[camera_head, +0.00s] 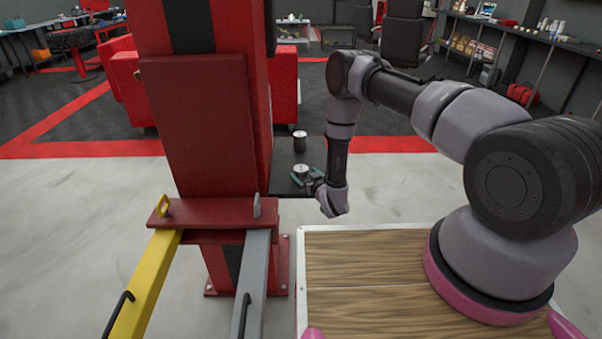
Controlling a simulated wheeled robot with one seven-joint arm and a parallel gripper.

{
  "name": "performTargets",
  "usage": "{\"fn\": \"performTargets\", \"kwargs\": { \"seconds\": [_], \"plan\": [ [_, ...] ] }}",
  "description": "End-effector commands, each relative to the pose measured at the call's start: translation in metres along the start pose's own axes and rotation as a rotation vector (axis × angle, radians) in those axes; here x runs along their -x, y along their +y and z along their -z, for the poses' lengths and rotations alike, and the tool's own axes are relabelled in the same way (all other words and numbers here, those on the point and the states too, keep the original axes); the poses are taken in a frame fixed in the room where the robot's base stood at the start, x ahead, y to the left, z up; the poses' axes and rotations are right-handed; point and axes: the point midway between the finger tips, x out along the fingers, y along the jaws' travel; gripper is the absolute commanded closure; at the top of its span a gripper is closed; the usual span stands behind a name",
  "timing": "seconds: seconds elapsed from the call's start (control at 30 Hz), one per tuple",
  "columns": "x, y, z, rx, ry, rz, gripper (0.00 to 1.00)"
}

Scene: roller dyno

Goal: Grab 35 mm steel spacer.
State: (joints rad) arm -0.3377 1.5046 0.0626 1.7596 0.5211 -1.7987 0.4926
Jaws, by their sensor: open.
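Two small round parts with pale metallic tops stand on a dark shelf (285,186) at the right side of the red column. The farther part (300,142) has a dark side. The nearer part (301,168) is at my gripper (303,177). I cannot read a size on either, so I cannot tell which is the 35 mm steel spacer. My wrist hides some of the shelf's right side.
The red column (205,120) stands close left of the shelf. A yellow bar (146,285) and a grey bar (253,285) with black handles run toward me from it. Open grey floor (395,190) lies right of the shelf. A red cabinet (284,90) stands behind.

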Motion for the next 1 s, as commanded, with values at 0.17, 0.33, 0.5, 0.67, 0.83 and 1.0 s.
{"fn": "performTargets", "kwargs": {
  "seconds": [0.17, 0.33, 0.5, 0.67, 0.83, 1.0],
  "plan": [
    [-0.026, -0.001, 0.001, 0.000, 0.002, 0.001, 0.00],
    [-0.035, -0.001, 0.001, 0.000, 0.000, 0.001, 0.00],
    [-0.035, -0.001, 0.001, 0.000, 0.000, 0.001, 0.04],
    [-0.034, -0.001, 0.001, 0.000, 0.000, 0.001, 0.65],
    [-0.035, -0.001, 0.002, 0.000, 0.001, 0.001, 1.00],
    [-0.035, -0.001, 0.003, 0.000, 0.001, 0.001, 1.00]
  ]
}}
